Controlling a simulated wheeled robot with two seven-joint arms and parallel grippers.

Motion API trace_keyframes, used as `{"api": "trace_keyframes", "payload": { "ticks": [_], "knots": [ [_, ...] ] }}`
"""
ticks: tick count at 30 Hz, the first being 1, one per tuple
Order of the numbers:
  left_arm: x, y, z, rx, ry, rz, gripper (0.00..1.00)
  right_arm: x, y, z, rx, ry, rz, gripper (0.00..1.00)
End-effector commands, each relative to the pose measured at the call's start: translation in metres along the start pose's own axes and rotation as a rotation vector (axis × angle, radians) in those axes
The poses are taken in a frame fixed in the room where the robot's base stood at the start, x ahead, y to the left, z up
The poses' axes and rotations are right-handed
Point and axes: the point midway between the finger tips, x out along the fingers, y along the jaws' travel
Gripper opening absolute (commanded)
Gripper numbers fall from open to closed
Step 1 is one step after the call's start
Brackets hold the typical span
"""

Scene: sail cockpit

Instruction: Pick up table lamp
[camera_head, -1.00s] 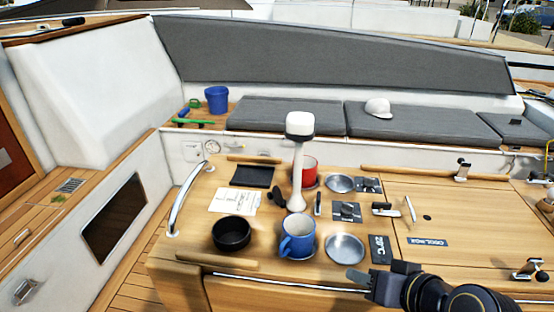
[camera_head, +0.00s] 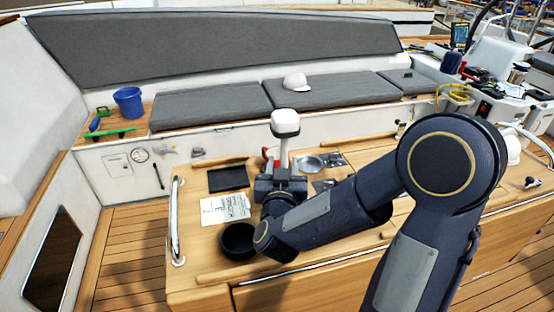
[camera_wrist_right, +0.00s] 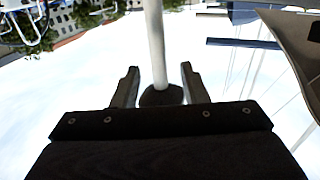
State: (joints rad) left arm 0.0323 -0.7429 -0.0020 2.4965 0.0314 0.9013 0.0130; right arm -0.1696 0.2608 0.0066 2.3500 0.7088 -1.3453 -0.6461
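The table lamp (camera_head: 285,127) stands upright on the wooden cockpit table, with a white head, a dark collar and a slim white stem. My right gripper (camera_head: 281,180) is at the stem below the head, and my arm hides the lamp's base. In the right wrist view, the white stem (camera_wrist_right: 156,40) runs between the two fingers of the right gripper (camera_wrist_right: 160,75). The fingers are open, with a visible gap on each side. The dark underside of the lamp's head (camera_wrist_right: 161,96) shows beyond them. My left gripper is not in view.
A black bowl (camera_head: 237,240) and a paper sheet (camera_head: 225,208) lie left of the gripper. A metal rail (camera_head: 176,222) edges the table's left side.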

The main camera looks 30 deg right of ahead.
Motion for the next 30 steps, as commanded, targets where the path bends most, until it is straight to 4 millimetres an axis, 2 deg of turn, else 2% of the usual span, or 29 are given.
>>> {"api": "trace_keyframes", "payload": {
  "ticks": [12, 21, 30],
  "knots": [
    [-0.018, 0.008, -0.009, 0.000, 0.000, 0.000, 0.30, 0.055, 0.003, 0.001, 0.000, -0.002, -0.002, 0.40],
    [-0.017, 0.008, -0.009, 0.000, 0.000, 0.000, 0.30, 0.059, 0.002, 0.002, 0.002, 0.000, -0.003, 0.40],
    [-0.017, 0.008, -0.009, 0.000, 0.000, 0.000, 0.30, 0.059, 0.002, 0.002, 0.002, 0.000, -0.003, 0.01]
  ]
}}
